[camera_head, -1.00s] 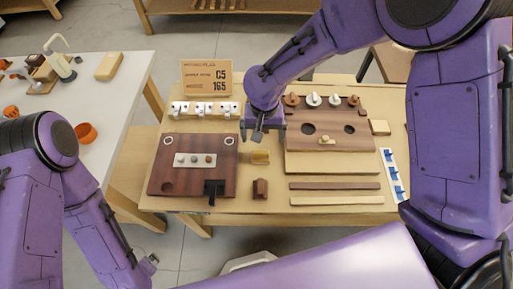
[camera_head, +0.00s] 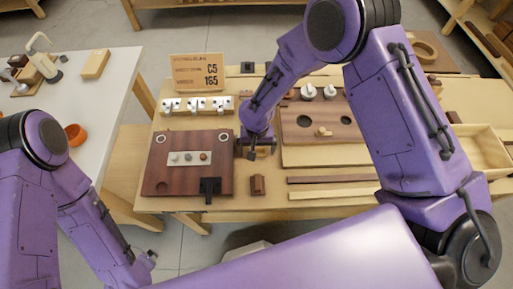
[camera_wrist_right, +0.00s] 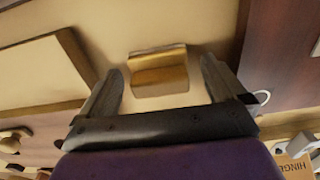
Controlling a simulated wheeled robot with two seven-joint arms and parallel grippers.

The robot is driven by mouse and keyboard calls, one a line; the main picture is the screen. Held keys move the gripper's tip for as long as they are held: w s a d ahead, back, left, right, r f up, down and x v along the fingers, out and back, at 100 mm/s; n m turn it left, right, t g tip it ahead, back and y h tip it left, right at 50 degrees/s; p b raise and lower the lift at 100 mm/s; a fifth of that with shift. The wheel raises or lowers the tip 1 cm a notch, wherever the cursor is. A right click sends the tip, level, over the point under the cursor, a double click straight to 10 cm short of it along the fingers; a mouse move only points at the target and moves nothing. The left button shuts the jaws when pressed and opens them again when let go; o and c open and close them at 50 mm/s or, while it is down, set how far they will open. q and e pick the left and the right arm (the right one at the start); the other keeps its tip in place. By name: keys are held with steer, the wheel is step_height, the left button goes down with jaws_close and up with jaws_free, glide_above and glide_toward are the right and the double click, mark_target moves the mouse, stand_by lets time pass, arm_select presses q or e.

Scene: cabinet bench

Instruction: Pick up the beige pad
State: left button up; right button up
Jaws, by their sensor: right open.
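My right gripper (camera_wrist_right: 160,70) is open, with one finger on either side of the pad in the picture and visible gaps between. I cannot tell its exact height above the pad.
A dark board (camera_head: 170,148) with a black fitting stands left of my right gripper. A brown board with holes (camera_head: 350,128) is to the right. A small brown block (camera_head: 257,186) and long strips (camera_head: 335,180) lie nearer me. A sign (camera_head: 198,72) stands behind.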

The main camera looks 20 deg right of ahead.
steer(key=c, duration=1.2)
steer(key=shift+c, duration=0.2)
steer(key=shift+r+b, duration=0.45)
steer(key=shift+r, duration=0.15)
steer(key=s+a+r+b, duration=0.2)
steer(key=s+r, duration=1)
steer(key=s, duration=0.2)
steer(key=shift+a, duration=0.2)
steer(key=o, duration=0.5)
steer(key=shift+w, duration=0.1)
steer(key=shift+f, duration=0.1)
steer(key=c, duration=0.3)
